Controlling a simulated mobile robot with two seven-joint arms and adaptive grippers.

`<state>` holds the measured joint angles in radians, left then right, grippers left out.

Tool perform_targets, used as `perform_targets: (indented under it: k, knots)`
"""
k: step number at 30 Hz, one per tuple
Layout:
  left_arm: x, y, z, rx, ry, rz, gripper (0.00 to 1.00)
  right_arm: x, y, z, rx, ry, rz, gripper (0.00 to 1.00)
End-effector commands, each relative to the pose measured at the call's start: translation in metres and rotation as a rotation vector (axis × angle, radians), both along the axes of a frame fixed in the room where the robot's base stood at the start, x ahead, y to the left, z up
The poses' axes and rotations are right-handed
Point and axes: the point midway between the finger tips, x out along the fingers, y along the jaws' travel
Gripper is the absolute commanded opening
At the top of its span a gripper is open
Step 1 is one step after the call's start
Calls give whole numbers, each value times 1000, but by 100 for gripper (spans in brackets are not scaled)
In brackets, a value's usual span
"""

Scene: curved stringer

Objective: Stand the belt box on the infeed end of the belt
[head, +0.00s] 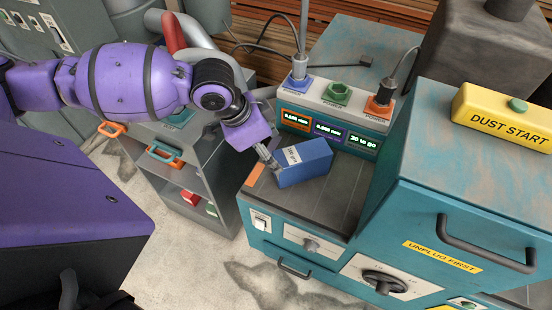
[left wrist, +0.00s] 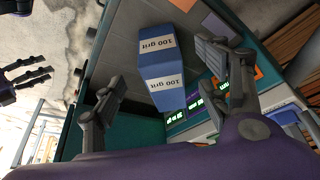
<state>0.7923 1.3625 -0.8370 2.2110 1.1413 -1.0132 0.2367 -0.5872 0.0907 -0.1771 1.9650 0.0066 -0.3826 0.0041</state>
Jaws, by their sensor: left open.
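The belt box (head: 308,164) is blue with a white "100 grit" label band near one end. It rests on the dark belt (head: 322,202) near the orange strip at the left end, and looks wider than tall in the head view. My left gripper (head: 270,163) is at the box's left, labelled end. In the left wrist view the belt box (left wrist: 160,55) shows between the two spread fingers of the left gripper (left wrist: 160,75). I cannot tell if either finger touches it. My right gripper (left wrist: 30,75) shows at the left edge there, fingers apart and empty.
Behind the box stands a control panel (head: 340,102) with small displays and coloured sockets with cables. A tall teal cabinet (head: 400,215) closes off the right. A grey shelf unit (head: 195,180) stands left of the machine. The belt's front part is clear.

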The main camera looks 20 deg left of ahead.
Motion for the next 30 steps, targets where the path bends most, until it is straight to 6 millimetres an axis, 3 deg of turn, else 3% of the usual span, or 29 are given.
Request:
perform_targets:
  k: [7, 30]
  knots:
    - [-6, 7, 21, 0, 2, 1, 68, -4, 1, -2, 2, 9, -1, 48]
    - [-5, 6, 23, -2, -4, -2, 68, 2, 3, 4, 8, -6, -9, 48]
